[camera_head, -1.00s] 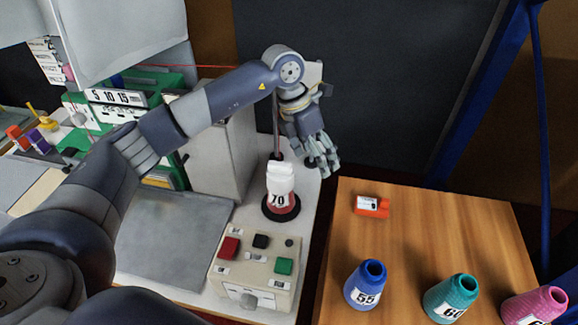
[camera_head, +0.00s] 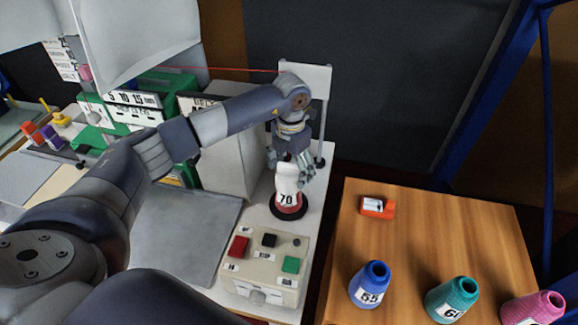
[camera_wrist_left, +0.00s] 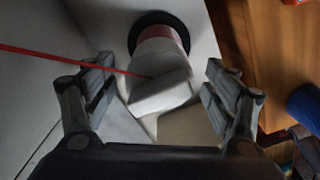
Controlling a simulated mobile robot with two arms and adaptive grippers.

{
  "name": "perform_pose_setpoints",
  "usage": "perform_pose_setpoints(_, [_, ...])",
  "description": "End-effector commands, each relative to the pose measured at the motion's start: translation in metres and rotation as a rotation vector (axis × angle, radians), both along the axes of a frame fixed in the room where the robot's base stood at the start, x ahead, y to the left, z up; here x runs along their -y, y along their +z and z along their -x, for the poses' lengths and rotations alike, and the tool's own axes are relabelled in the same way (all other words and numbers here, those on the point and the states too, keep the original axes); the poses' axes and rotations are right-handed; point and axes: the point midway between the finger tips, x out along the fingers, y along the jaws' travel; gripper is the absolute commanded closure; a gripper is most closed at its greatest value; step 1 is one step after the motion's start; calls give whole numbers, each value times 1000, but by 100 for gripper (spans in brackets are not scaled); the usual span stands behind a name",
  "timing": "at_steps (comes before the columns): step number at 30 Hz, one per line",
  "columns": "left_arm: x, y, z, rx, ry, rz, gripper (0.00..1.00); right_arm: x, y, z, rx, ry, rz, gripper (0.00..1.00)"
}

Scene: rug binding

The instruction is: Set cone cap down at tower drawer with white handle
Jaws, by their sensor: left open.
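A white cap (camera_head: 288,174) sits on top of the cone labelled 70 (camera_head: 289,199), which stands upright on a black round base on the white table. My left gripper (camera_head: 292,162) is open just above and behind the cap. In the left wrist view the white cap (camera_wrist_left: 163,92) lies between the two spread fingers of my left gripper (camera_wrist_left: 160,68), with visible gaps on both sides. I cannot make out a drawer with a white handle. My right gripper is not in view.
A control box (camera_head: 262,262) with red, black and green buttons stands in front of the cone. A pale tall box (camera_head: 228,150) is to its left. The wooden table (camera_head: 425,235) at right holds an orange item (camera_head: 377,207) and blue (camera_head: 369,284), teal and pink cones.

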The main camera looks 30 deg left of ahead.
Motion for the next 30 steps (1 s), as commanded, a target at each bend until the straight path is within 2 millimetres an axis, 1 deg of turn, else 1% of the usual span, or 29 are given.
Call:
perform_pose_setpoints(1, [0,-6,1,-4,0,1,22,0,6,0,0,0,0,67])
perform_pose_setpoints(3, [1,-14,0,-1,0,2,22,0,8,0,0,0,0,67])
perform_pose_setpoints(6, [0,-22,0,0,0,1,22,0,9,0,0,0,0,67])
perform_pose_setpoints(13, [0,-23,-1,2,-1,2,22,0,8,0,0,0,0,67])
perform_pose_setpoints(14, [0,-23,-1,2,-1,2,28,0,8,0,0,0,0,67])
perform_pose_setpoints(15, [0,-23,-1,2,-1,2,38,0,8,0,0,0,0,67])
perform_pose_setpoints(17, [0,-23,-1,2,-1,2,51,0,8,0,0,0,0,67])
perform_pose_setpoints(18, [0,-23,-1,2,-1,2,60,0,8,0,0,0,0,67])
perform_pose_setpoints(23, [0,-23,-1,2,-1,2,62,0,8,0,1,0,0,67])
perform_pose_setpoints(24, [0,-23,-1,2,-1,2,65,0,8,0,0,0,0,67])
perform_pose_setpoints(30, [0,-22,-1,2,0,1,65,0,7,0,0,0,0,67])
